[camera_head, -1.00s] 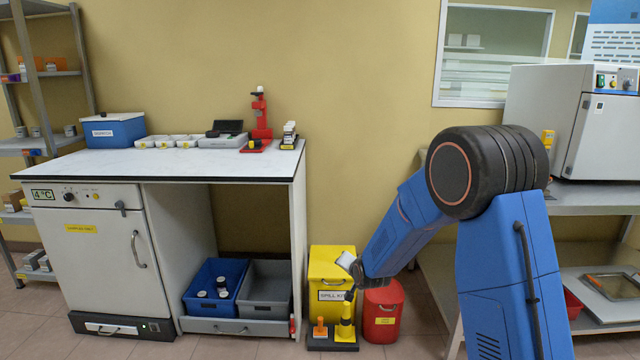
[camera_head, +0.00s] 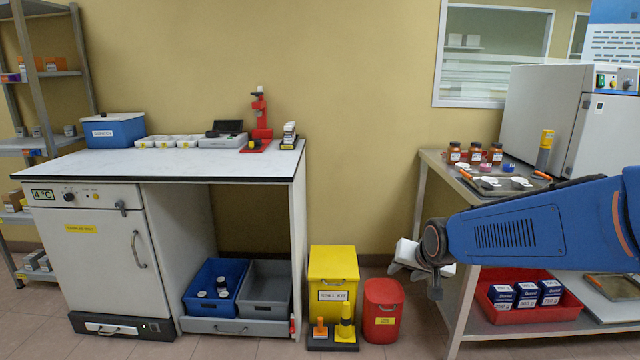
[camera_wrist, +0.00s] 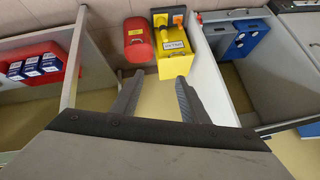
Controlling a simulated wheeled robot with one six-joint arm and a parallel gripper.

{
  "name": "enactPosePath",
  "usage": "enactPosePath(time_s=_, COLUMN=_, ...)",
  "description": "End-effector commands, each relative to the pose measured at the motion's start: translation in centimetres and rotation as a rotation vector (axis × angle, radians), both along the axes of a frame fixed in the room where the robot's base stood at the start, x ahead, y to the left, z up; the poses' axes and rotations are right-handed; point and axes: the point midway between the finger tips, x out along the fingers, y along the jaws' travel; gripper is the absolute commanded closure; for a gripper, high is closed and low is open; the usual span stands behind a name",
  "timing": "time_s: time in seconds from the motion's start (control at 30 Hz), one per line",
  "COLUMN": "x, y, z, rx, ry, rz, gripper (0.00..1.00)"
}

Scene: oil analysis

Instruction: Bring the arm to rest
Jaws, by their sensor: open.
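My arm (camera_head: 530,235) is blue and reaches in from the right edge in the head view, in front of the right-hand bench. My gripper (camera_head: 400,262) is at its left end, just left of the bench's front leg and above the floor. In the wrist view my gripper's two grey fingers (camera_wrist: 158,92) stand apart with nothing between them. Beyond them are the yellow spill kit bin (camera_wrist: 172,62) and the red bin (camera_wrist: 140,52), both clear of the fingers.
The right bench (camera_head: 433,165) holds brown bottles (camera_head: 454,153) and a grey oven (camera_head: 545,105). A red tray (camera_head: 540,322) of blue-and-white boxes is on its lower shelf. The white workbench (camera_head: 170,166) stands left. The yellow (camera_head: 332,268) and red (camera_head: 383,310) bins stand between them.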

Motion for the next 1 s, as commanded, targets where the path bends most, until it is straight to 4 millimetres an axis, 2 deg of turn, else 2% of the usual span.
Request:
enactPosePath(time_s=0.1, x=-3.7, y=-1.3, z=1.2, rx=-0.033, ry=0.025, rz=0.020, gripper=0.59)
enactPosePath(time_s=0.33, x=-11.0, y=-3.4, z=2.4, rx=-0.097, ry=0.089, rz=0.068, gripper=0.59)
enactPosePath(time_s=0.7, x=-23.1, y=-6.0, z=2.5, rx=-0.188, ry=0.195, rz=0.148, gripper=0.59)
enactPosePath(time_s=0.9, x=-28.0, y=-6.7, z=1.9, rx=-0.220, ry=0.241, rz=0.185, gripper=0.59)
enactPosePath(time_s=1.0, x=-29.3, y=-6.9, z=1.6, rx=-0.228, ry=0.256, rz=0.194, gripper=0.59)
